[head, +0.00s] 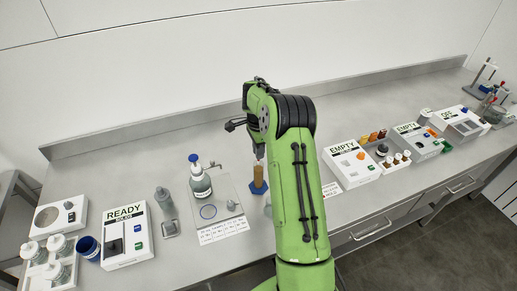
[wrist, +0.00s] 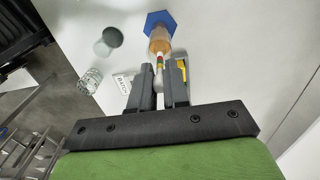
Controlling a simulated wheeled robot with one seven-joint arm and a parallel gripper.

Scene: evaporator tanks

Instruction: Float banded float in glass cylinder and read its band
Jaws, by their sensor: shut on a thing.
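The glass cylinder (head: 259,176) holds amber liquid and stands upright on a blue hexagonal base on the bench, just left of my arm. The wrist view shows the cylinder (wrist: 160,38) from above, beyond my fingertips. My gripper (wrist: 158,78) is shut on the banded float (wrist: 159,66), a thin stem with red, yellow and green bands. The float lines up with the cylinder's near end; I cannot tell how far inside it is. In the head view my arm mostly hides the gripper and the float.
A blue-capped bottle (head: 200,180) stands on a tray left of the cylinder, behind a printed card (head: 222,230). A READY box (head: 126,235) and white bottles are farther left. An EMPTY box (head: 350,163) and small brown-capped bottles stand right of my arm.

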